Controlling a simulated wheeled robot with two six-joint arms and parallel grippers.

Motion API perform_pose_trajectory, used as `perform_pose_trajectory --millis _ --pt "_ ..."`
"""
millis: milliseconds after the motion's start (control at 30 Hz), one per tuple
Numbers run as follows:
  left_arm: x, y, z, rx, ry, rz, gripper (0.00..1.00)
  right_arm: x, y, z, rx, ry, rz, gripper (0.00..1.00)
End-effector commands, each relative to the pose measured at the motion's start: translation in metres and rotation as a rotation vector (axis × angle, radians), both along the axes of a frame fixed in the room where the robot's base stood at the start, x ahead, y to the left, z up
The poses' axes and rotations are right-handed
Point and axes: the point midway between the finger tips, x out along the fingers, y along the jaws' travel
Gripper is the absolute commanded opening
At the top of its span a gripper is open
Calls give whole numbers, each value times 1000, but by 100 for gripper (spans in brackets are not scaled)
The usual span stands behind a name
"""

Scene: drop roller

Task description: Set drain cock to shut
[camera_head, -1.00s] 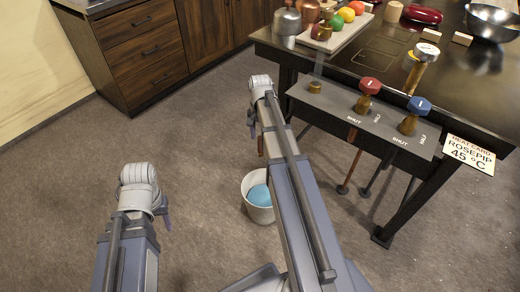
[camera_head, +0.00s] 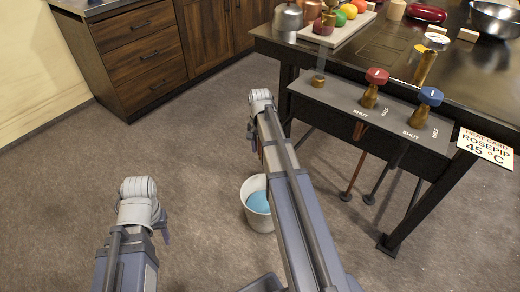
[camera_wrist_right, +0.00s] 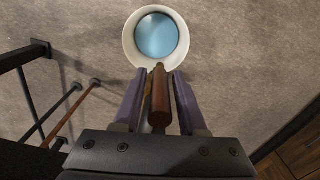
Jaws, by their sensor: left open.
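A grey valve shelf (camera_head: 345,92) at the table's front edge carries a red-topped valve (camera_head: 377,76) and a blue-topped valve (camera_head: 430,96), with SHUT and HALF marks beside them. A short brass fitting (camera_head: 318,81) sits at its left end. I cannot tell which part is the drain cock. My right gripper (camera_wrist_right: 160,85) points at the floor, left of the shelf. A brown rod (camera_wrist_right: 160,97) lies between its two purple fingers, with narrow gaps visible; whether they grip it is unclear. My left gripper (camera_head: 166,225) is open at lower left, far from the shelf, fingers mostly hidden.
A white bucket (camera_head: 249,213) with blue contents (camera_head: 259,202) stands on the floor, also below my right gripper in the wrist view (camera_wrist_right: 128,45). Pipes (camera_head: 354,172) hang under the shelf. A heat card (camera_head: 485,145) reads ROSEPIP 45 °C. The floor at left is clear.

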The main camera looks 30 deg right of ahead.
Motion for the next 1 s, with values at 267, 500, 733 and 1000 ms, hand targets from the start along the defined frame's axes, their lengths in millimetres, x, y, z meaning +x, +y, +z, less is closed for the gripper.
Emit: perform_pose_trajectory --millis 267,500,733,1000 --pt "0 0 0 0 0 0 50 0 0 0 0 0 0 8" --pt "0 0 0 0 0 0 50 0 0 0 0 0 0 0" --pt "0 0 0 0 0 0 50 0 0 0 0 0 0 0" --pt "0 0 0 0 0 0 50 0 0 0 0 0 0 0"
